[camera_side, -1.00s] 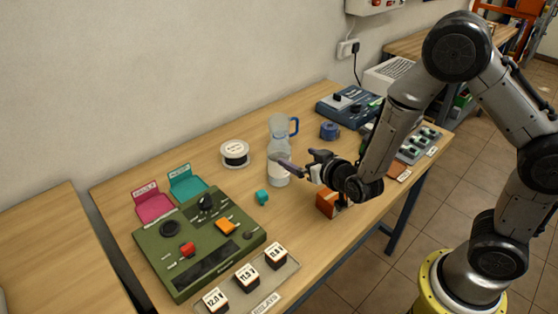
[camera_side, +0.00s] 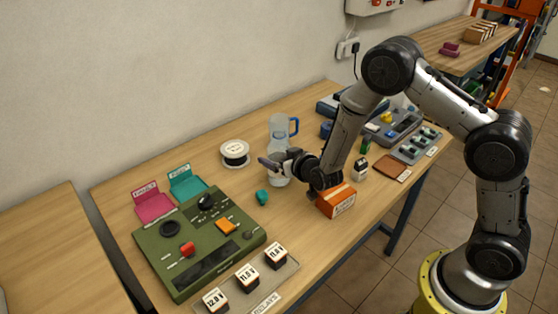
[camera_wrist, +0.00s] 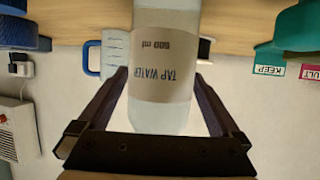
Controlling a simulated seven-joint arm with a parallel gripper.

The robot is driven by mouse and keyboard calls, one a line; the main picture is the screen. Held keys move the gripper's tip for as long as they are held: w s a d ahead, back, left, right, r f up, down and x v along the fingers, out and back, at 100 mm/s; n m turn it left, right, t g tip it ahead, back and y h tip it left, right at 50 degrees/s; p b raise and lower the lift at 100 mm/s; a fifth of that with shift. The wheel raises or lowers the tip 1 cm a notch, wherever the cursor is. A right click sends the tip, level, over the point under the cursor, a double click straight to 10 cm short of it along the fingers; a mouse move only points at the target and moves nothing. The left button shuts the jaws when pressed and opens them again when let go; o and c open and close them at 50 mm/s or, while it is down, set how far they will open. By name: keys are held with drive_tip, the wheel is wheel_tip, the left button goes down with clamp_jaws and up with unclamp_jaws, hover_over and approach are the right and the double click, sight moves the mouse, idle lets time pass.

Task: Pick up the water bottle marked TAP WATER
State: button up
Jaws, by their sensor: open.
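The bottle marked TAP WATER (camera_wrist: 163,65) is clear with a beige label and fills the middle of the wrist view, where it appears inverted. In the side view its lower part (camera_side: 279,183) shows below my gripper (camera_side: 274,162); the rest is partly hidden. In the wrist view my gripper (camera_wrist: 161,77) is open, with one finger on each side of the bottle. Small gaps or light contact at the fingertips cannot be told. The bottle stands on the wooden table (camera_side: 222,185).
A clear jug with a blue handle (camera_side: 280,126) stands close behind the bottle. A wire spool (camera_side: 235,153) and a small teal object (camera_side: 262,197) are to its left. An orange box (camera_side: 337,200) sits right, near my wrist. A green control panel (camera_side: 200,245) fills the front left.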

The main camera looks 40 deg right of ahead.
drive_tip(key=shift+x, duration=1.35)
drive_tip(key=shift+c, duration=0.3)
drive_tip(key=c, duration=1.4)
drive_tip(key=shift+c, duration=0.4)
drive_tip(key=shift+r, duration=0.15)
